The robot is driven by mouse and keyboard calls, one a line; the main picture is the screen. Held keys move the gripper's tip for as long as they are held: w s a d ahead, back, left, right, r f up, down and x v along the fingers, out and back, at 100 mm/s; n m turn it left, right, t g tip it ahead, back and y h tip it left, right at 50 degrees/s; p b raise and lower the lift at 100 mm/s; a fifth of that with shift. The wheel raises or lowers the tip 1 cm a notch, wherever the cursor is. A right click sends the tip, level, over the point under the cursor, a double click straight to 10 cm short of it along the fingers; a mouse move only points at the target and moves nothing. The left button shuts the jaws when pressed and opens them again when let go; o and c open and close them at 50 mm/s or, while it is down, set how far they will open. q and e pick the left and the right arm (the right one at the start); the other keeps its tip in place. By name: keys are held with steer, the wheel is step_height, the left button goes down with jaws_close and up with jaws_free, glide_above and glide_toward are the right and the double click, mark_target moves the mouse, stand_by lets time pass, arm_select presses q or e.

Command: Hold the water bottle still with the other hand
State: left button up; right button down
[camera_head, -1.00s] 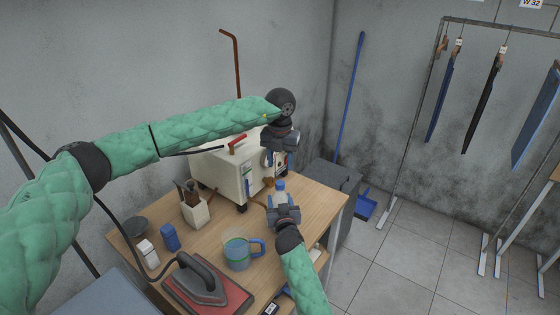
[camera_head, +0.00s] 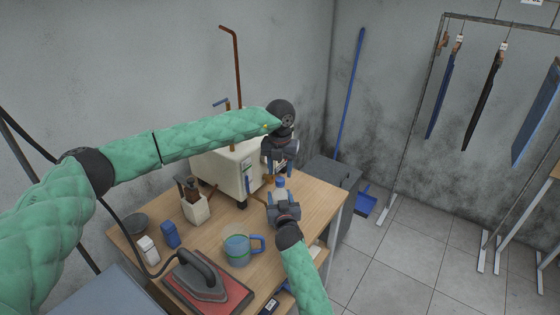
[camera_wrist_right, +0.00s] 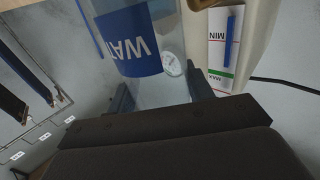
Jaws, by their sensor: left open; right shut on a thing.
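The water bottle (camera_head: 280,190) stands upright on the wooden table in front of the cream machine, with its blue cap (camera_head: 280,181) on top. My right gripper (camera_head: 282,206) is shut on the bottle from the near side. In the right wrist view the clear bottle with its blue label (camera_wrist_right: 136,42) fills the space between the fingers. My left gripper (camera_head: 281,167) is open, pointing down just above and behind the cap. It looks empty, and I cannot tell whether it touches the cap. The bottle's lower part is hidden by my right gripper in the head view.
The cream machine (camera_head: 220,168) stands behind the bottle.

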mark_target(280, 179)
arm_select(q)
steer(key=shift+f, duration=1.8)
jaws_close()
steer(key=m, duration=1.1)
steer(key=shift+m, duration=0.3)
steer(key=shift+o, duration=0.4)
jaws_free()
